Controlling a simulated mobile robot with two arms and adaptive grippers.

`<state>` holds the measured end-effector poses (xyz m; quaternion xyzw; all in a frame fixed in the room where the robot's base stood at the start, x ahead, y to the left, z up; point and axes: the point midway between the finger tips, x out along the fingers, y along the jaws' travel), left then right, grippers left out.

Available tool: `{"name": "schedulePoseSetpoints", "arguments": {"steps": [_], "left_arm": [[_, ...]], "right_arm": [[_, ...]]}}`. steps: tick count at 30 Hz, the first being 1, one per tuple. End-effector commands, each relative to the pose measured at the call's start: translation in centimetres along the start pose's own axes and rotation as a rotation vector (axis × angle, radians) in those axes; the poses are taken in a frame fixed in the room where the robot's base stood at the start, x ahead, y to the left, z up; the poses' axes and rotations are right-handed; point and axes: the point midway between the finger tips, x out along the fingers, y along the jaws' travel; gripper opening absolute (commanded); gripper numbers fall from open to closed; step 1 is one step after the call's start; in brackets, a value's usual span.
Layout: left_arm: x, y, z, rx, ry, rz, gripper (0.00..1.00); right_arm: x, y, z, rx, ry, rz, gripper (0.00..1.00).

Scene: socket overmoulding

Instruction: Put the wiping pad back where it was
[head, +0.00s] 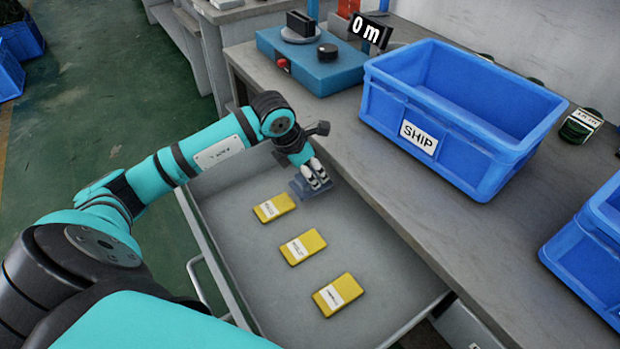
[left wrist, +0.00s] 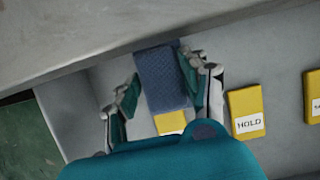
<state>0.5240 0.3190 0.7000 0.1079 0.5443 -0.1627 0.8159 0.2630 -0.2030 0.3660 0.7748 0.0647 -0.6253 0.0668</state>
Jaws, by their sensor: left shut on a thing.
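The wiping pad (head: 299,188) is a flat blue-grey block at the back end of the open drawer (head: 228,186). In the left wrist view the pad (left wrist: 160,78) shows a textured top and lies between my left gripper's fingers. My left gripper (head: 316,177) is shut on the pad, low inside the drawer. Its two fingers also show in the left wrist view (left wrist: 164,92), one on each side of the pad. I cannot tell whether the pad touches the drawer floor. My right gripper is not in view.
Three yellow labelled cards (head: 274,207) (head: 302,246) (head: 337,294) lie in a row in the drawer; one label reads HOLD (left wrist: 249,124). A blue SHIP crate (head: 465,158) and a blue device (head: 312,66) stand on the bench above. Another blue crate (head: 585,265) is at right.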

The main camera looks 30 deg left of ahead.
Motion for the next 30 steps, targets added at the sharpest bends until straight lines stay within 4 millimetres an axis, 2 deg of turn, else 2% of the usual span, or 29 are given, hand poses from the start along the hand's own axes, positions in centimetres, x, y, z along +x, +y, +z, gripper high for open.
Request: {"name": "schedulePoseSetpoints", "arguments": {"steps": [5, 12, 17, 23, 24, 29, 30], "left_arm": [[0.5, 0.7, 0.1, 0.0, 0.001, -0.002, 0.19], [3.4, 0.7, -1.2, 0.0, 0.003, -0.002, 0.19], [3.4, 0.7, -1.1, 0.001, 0.0, -0.001, 0.19], [3.6, 0.7, -1.2, 0.001, 0.0, -0.001, 0.19], [3.6, 0.7, -1.2, 0.001, 0.0, -0.001, 0.46], [3.5, 0.7, -1.2, 0.001, 0.001, -0.001, 0.67], [3.5, 0.7, -1.2, 0.001, 0.001, -0.001, 0.68]], "right_arm": [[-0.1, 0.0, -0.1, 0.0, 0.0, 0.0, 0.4], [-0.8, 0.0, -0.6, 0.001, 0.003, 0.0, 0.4], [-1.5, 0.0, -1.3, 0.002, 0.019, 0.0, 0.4], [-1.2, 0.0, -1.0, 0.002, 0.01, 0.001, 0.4], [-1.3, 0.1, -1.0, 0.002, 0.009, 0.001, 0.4], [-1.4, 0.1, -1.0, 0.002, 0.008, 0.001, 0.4], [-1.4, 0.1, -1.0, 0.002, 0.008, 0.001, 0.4]]}}
